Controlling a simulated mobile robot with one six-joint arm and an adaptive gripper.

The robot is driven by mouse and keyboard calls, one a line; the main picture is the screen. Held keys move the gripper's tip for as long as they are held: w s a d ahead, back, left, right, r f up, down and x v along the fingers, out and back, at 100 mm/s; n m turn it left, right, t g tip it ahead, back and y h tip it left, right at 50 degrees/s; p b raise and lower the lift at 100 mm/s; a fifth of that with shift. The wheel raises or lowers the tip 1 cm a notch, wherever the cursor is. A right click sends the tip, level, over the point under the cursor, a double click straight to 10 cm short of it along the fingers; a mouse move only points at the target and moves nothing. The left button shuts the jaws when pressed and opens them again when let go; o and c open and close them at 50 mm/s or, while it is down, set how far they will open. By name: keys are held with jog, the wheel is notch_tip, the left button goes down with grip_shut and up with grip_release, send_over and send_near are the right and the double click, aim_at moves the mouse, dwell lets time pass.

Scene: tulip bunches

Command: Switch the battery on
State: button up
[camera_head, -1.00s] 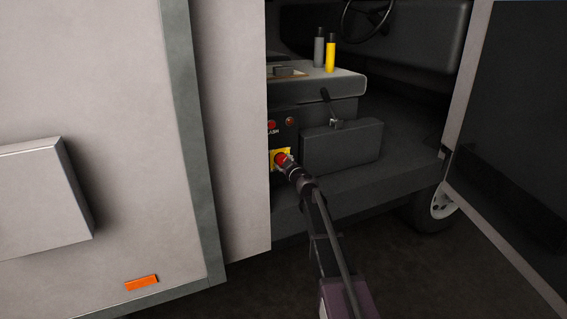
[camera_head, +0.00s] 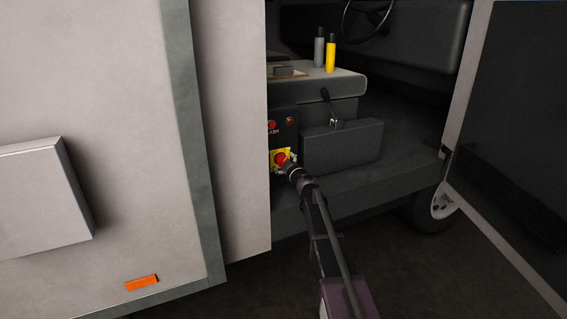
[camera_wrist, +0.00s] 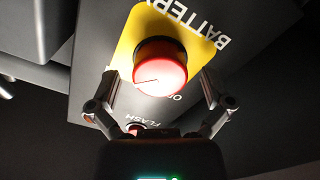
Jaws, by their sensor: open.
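The battery switch is a red round knob (camera_wrist: 160,68) on a yellow plate (camera_wrist: 201,43) marked "BATTERY". A thin line runs across the knob's face. In the head view the knob (camera_head: 281,159) sits low on the dark panel (camera_head: 289,138) inside the vehicle doorway. My gripper (camera_wrist: 158,92) is open, with one finger on each side of the knob in the wrist view. I cannot tell whether the fingers touch it. In the head view my gripper (camera_head: 289,167) is right at the knob and partly covers the yellow plate.
A grey box (camera_head: 342,146) stands right of the panel. A light wall (camera_head: 230,130) borders the panel on the left. An open door (camera_head: 515,110) stands at the right.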

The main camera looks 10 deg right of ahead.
jog(key=v, duration=1.1)
jog(key=shift+s, duration=0.35)
jog(key=shift+d, duration=0.2)
